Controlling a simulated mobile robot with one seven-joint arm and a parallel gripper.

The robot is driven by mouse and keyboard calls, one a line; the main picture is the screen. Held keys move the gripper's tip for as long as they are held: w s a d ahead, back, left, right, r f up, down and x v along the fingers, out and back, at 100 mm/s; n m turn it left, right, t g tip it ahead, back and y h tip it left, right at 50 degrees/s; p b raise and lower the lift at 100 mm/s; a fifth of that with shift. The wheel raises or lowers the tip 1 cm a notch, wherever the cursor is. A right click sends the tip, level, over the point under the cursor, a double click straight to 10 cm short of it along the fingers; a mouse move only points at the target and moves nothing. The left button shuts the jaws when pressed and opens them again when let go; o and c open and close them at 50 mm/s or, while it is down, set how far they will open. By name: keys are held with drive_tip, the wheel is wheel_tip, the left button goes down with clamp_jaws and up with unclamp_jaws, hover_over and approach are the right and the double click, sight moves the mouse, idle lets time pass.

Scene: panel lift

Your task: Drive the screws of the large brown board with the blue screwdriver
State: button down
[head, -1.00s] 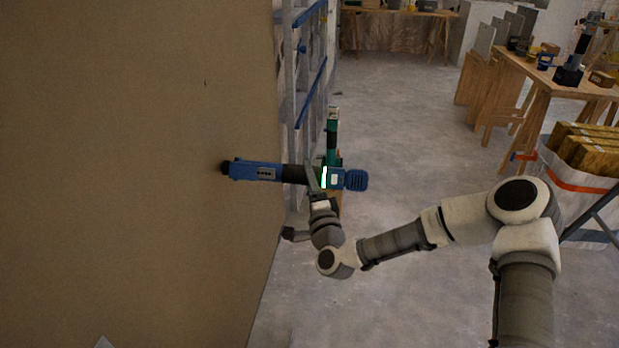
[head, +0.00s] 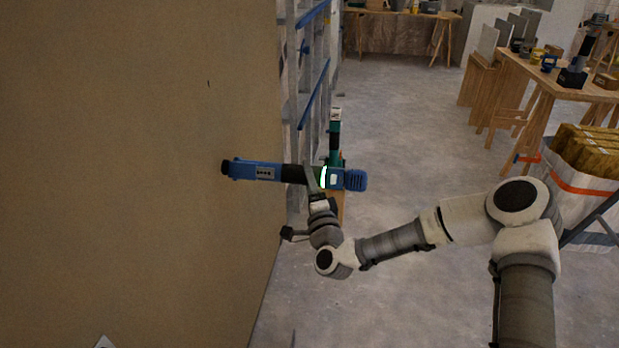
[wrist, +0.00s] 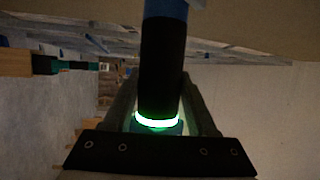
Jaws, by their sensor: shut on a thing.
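The large brown board (head: 120,190) stands upright and fills the left of the head view. A small dark mark (head: 209,84) shows on its upper part; I cannot tell if it is a screw. My gripper (head: 316,180) is shut on the blue screwdriver (head: 258,172), around its dark grip. The screwdriver lies level, its dark tip pointing left at the board; I cannot tell whether it touches. In the wrist view the dark grip (wrist: 162,60) stands between my fingers above a glowing green ring. The tip is out of that view.
A green tool (head: 335,140) stands behind the screwdriver. Wooden tables (head: 545,90) with tools and a white bag (head: 575,195) of yellow-brown blocks are at right. The middle floor is clear.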

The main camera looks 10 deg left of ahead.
sight(326, 187)
drive_tip(key=shift+s+a+r, duration=0.15)
drive_tip(key=shift+a+r, duration=0.05)
drive_tip(key=shift+a, duration=0.55)
idle(2.1)
drive_tip(key=shift+d, duration=0.1)
drive_tip(key=shift+w+d+b, duration=0.15)
drive_tip(key=shift+d, duration=1.05)
drive_tip(key=shift+w+d+b, duration=0.1)
drive_tip(key=shift+d+b, duration=0.05)
drive_tip(key=shift+d, duration=1)
